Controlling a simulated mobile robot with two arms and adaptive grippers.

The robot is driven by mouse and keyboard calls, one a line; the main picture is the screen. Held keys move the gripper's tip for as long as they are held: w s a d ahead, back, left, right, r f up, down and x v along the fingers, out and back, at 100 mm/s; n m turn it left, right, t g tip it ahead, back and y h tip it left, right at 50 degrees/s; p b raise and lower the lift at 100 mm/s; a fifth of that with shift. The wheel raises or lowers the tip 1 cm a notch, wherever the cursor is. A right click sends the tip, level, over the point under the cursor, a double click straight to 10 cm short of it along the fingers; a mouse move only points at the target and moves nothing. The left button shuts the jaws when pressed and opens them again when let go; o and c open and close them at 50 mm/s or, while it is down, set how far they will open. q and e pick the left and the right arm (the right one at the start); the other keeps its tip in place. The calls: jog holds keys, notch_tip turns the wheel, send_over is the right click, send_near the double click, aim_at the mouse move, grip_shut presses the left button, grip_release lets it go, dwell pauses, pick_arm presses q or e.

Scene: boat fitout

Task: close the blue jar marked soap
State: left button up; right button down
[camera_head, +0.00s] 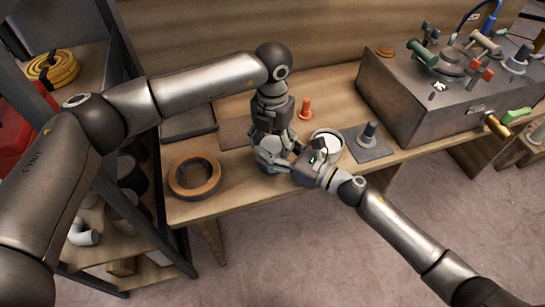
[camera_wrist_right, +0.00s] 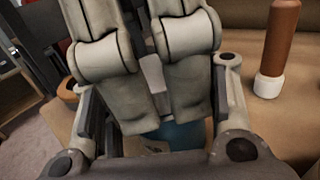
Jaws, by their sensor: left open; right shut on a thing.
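The blue jar shows as a small blue patch (camera_wrist_right: 185,136) low in the right wrist view, between the fingers of my right gripper. My right gripper (camera_head: 286,160) is shut on it from the right, just above the bench. My left gripper (camera_head: 267,148) points straight down over the jar with its fingers open; they fill the middle of the right wrist view (camera_wrist_right: 150,75). A pale surface shows between the left fingers, but I cannot tell what it is. The jar's top, its lid and any soap marking are hidden by the grippers.
A white round container (camera_head: 328,144) stands right of the grippers. An orange bottle (camera_head: 305,108) stands behind them. A brown ring (camera_head: 194,177) lies to the left, near a dark tray (camera_head: 188,124). A grey peg on a plate (camera_head: 368,135) and a large metal box (camera_head: 415,100) are to the right.

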jog(key=shift+f, duration=0.1)
pick_arm(q)
jog(key=c, duration=0.7)
jog(key=o, duration=1)
jog(key=shift+d+r, duration=0.1)
jog(key=shift+r, duration=0.45)
pick_arm(e)
jog(key=shift+f, duration=0.1)
pick_arm(q)
notch_tip(320, 180, up, 4)
jog(key=shift+f, duration=0.2)
pick_arm(e)
jog(key=shift+s, duration=0.1)
pick_arm(q)
jog(key=o, duration=0.5)
jog(key=shift+f, duration=0.1)
jog(key=shift+o, duration=0.2)
